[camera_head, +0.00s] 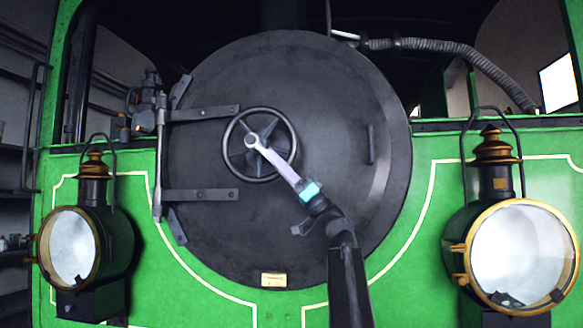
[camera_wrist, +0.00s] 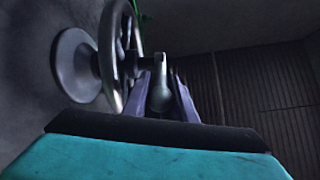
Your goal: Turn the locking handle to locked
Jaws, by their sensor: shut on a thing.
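The locking handle (camera_head: 251,140) is a small light grey lever at the hub of the dark handwheel (camera_head: 231,130), in the middle of the round black door (camera_head: 320,100). Most of it is hidden by my gripper in the head view, so its angle is hard to tell. My gripper (camera_head: 261,149) reaches up from the lower right, with its long pale fingers at the hub. In the wrist view, the grey, round-ended handle (camera_wrist: 160,92) stands between the two fingers, and my gripper (camera_wrist: 161,76) is shut on it. The handwheel (camera_wrist: 112,55) is just left of the fingers.
Hinge straps (camera_head: 200,195) cross the door's left side. A small grab handle (camera_head: 371,144) is on its right. Brass-rimmed lamps stand at left (camera_head: 70,247) and right (camera_head: 523,255). The space before the door is clear apart from my arm.

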